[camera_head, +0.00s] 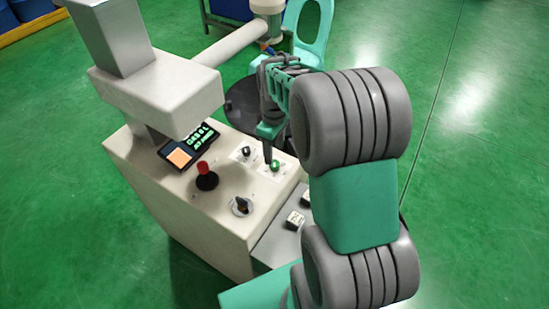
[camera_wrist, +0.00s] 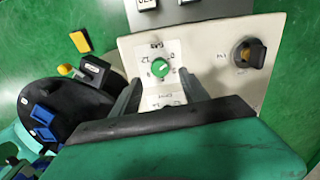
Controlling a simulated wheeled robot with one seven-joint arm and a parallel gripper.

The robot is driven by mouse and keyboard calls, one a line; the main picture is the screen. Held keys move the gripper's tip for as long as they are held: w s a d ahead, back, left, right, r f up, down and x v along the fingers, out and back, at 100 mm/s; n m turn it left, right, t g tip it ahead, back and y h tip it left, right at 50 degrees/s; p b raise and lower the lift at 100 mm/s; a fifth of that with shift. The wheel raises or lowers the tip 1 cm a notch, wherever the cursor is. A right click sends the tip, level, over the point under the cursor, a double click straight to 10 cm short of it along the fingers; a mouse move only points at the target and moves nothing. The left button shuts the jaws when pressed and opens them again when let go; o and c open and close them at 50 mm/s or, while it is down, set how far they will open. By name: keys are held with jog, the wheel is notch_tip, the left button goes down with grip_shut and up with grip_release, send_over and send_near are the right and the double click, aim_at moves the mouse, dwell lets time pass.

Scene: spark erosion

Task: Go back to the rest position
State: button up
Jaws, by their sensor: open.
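My gripper (camera_head: 268,150) hangs over the right part of a cream machine's control panel (camera_head: 225,190) in the head view, partly hidden by my arm. In the wrist view my gripper (camera_wrist: 162,88) has its two dark fingers apart, with no object held between them. A green round control (camera_head: 275,166) on a white labelled plate is close to the fingertips in the head view. In the wrist view the green control (camera_wrist: 159,68) shows just beyond the gap between the fingers. I cannot tell whether the fingers touch the panel.
The panel also carries a red-topped knob (camera_head: 205,170), a black selector (camera_head: 241,206) and a display (camera_head: 181,155). A cream machine head (camera_head: 160,92) overhangs the left side. A teal chair (camera_head: 312,25) stands behind. A dark round surface (camera_wrist: 60,112) holds small parts. Open green floor lies right.

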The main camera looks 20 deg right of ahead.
notch_tip(320, 180, up, 3)
jog(key=shift+f, duration=0.2)
